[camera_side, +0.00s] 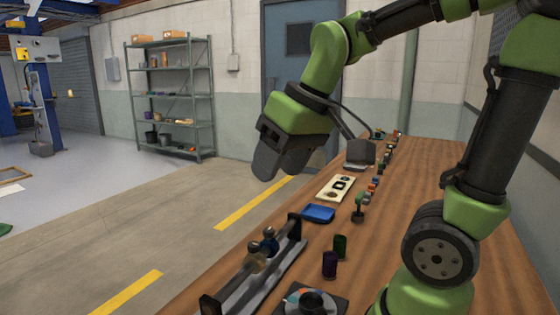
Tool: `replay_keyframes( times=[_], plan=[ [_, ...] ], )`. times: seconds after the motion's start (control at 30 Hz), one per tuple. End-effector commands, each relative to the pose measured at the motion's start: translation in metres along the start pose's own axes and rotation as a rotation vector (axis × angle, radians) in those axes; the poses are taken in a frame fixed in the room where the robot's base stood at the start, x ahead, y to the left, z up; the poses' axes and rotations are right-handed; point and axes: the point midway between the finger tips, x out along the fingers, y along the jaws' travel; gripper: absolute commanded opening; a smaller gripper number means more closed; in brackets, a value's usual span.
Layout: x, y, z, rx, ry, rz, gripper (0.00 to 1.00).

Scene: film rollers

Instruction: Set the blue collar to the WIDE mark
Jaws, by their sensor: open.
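My gripper (281,168) is open and empty, high above the far-left edge of the wooden bench. Its dark fingers point down. No blue collar can be told for sure. A long metal rail frame (262,270) with dark end plates lies along the left edge of the bench, well below my gripper. It bears small rounded parts (264,243), dark bluish and tan. A round dark dial (312,302) on a square plate, with small orange and blue patches, is cut by the bottom edge. No WIDE mark can be read.
A blue tray (318,214) sits beyond the rail frame. A cream panel (336,188) and several small coloured parts lie farther back. The right of the bench (420,180) is clear.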

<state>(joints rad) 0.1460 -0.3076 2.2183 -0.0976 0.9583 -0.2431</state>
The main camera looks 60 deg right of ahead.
Motion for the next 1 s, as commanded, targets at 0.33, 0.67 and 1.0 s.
replay_keyframes(
  times=[0.33, 0.67, 1.0],
  plan=[
    [0.0, 0.0, 0.0, 0.0, 0.001, 0.0, 0.51],
    [-0.025, -0.02, 0.049, 0.086, 0.122, -0.115, 0.51],
    [-0.024, -0.02, 0.045, 0.098, 0.11, -0.108, 0.51]
  ],
)
